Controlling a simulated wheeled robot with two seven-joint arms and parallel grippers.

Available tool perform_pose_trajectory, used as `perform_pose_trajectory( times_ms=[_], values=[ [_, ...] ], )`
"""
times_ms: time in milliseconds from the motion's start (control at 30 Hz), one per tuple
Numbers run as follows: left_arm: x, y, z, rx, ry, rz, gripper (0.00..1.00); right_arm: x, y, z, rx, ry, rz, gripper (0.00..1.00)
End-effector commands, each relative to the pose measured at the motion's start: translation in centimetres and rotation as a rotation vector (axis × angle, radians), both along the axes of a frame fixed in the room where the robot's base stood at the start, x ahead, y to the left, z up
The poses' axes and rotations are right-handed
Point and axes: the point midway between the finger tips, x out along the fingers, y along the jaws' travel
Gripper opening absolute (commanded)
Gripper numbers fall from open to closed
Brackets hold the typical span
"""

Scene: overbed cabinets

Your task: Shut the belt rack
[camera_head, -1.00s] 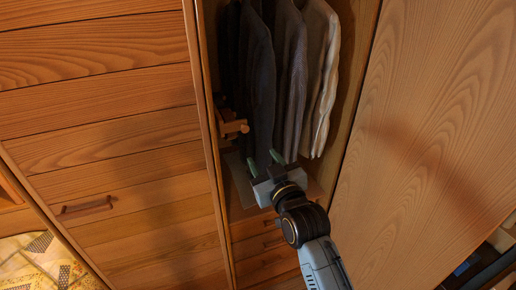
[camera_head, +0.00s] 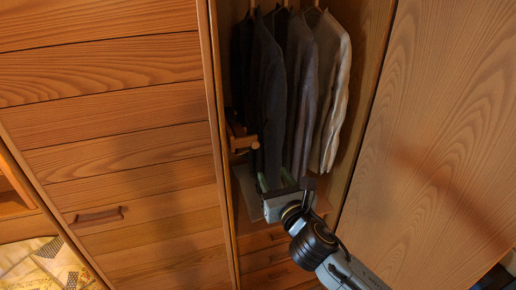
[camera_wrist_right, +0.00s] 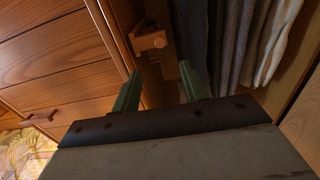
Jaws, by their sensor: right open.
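The belt rack (camera_head: 243,142) is a small brown wooden piece on the left inner side of the open wardrobe, beside the dark hanging jackets. It sticks out of the shadow there, and its rear part is hidden. In the right wrist view the belt rack (camera_wrist_right: 148,41) is at the top, beyond the fingers. My right gripper (camera_head: 275,181) is below and slightly right of the rack in the head view, under the jackets. Its green fingers are spread and empty, as the right wrist view also shows (camera_wrist_right: 159,75). No contact with the rack is visible. My left gripper is out of view.
Several jackets (camera_head: 300,85) hang close above and right of my gripper. Drawers (camera_head: 265,258) lie below. A large wooden door panel (camera_head: 440,130) stands at the right. A closed front with a handle (camera_head: 97,216) is at the left.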

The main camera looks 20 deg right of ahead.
Motion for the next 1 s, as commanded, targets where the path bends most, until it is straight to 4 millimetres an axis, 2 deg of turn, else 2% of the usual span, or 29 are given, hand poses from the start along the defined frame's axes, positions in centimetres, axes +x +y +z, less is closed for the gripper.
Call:
perform_pose_trajectory(
  times_ms=[167,500,700,1000],
  values=[
    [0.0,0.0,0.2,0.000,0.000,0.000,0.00,1.6,-0.1,0.1,-0.011,0.000,-0.002,0.44],
    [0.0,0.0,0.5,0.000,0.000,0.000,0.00,8.0,-0.4,0.1,-0.005,-0.001,-0.002,0.44],
    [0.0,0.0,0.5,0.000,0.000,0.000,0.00,11.2,-0.5,0.1,-0.005,-0.001,-0.001,0.44],
    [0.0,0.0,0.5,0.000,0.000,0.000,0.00,13.2,-0.6,0.0,-0.005,0.000,-0.001,0.44]
  ],
)
